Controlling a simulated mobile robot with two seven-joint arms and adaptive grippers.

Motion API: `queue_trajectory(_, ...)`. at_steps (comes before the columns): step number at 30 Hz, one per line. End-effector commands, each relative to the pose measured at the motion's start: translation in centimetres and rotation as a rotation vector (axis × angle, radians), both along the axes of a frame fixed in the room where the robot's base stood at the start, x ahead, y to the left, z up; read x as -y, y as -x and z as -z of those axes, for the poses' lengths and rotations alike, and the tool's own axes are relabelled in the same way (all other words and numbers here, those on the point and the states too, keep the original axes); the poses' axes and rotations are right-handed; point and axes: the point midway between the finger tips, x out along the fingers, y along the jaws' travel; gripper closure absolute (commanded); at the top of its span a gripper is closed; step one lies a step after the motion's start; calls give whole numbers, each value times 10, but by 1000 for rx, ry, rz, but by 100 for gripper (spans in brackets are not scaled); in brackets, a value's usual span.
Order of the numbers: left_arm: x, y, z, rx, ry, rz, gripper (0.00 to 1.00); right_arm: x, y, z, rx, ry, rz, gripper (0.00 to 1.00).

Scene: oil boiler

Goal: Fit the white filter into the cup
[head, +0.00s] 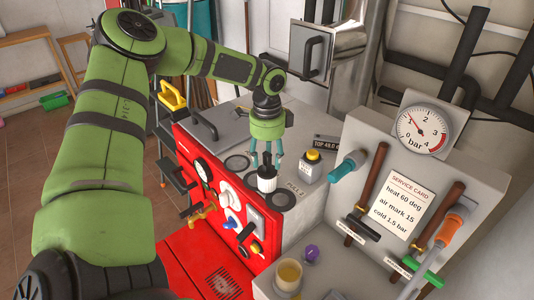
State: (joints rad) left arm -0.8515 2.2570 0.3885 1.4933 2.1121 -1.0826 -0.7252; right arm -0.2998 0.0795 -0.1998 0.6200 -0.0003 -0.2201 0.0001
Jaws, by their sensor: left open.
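My left gripper (267,160) hangs fingers-down, open, over the grey boiler top. Directly below its fingertips stands a small upright piece with a white body and a dark top (267,183). It may be the white filter, but it is too small to be sure. The fingertips are close to its top; I cannot tell whether they touch it. A yellowish cup (289,274) stands on a pale base at the front of the grey bench, well apart from the gripper. My right gripper is out of view.
Dark rings (281,199) lie flat near the gripper. The red boiler front (205,240) has knobs and a gauge. A purple knob (311,252) is near the cup. Tools hang beside the service card (393,205).

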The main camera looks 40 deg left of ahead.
Motion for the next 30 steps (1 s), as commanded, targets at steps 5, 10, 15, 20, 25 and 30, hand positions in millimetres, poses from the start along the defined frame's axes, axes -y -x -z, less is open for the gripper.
queue_trajectory(5,0,0,0,0,0,0,100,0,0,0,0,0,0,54)
queue_trajectory(10,0,0,-1,1,0,0,100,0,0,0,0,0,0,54)
queue_trajectory(15,0,0,-1,1,0,0,100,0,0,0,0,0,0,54)
queue_trajectory(20,0,-1,-7,4,1,-1,100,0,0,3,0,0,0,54)
queue_trajectory(25,0,-2,-28,8,1,-1,100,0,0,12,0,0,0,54)
queue_trajectory(30,23,-1,-52,4,0,6,100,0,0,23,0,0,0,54)
